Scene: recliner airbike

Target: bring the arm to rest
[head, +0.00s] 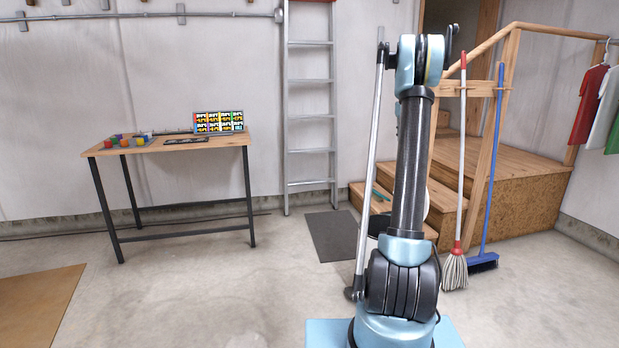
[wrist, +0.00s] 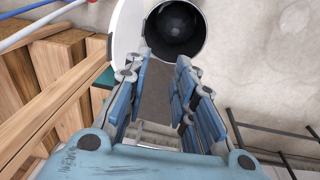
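My arm (head: 410,165) stands nearly upright in the head view, right of centre, with its upper joint at the top of the picture. My gripper (wrist: 162,72) shows in the wrist view with its two blue-padded fingers spread apart. Nothing is held between them; the floor and a grey mat (wrist: 157,92) show through the gap. My gripper cannot be made out in the head view.
A wooden table (head: 200,146) with coloured blocks (head: 124,141) and a bright panel (head: 218,122) stands left. A ladder (head: 309,115) leans at the back wall. Wooden stairs (head: 450,205), a mop (head: 454,270) and a blue broom (head: 483,261) are right of my arm. Floor in front of the table is clear.

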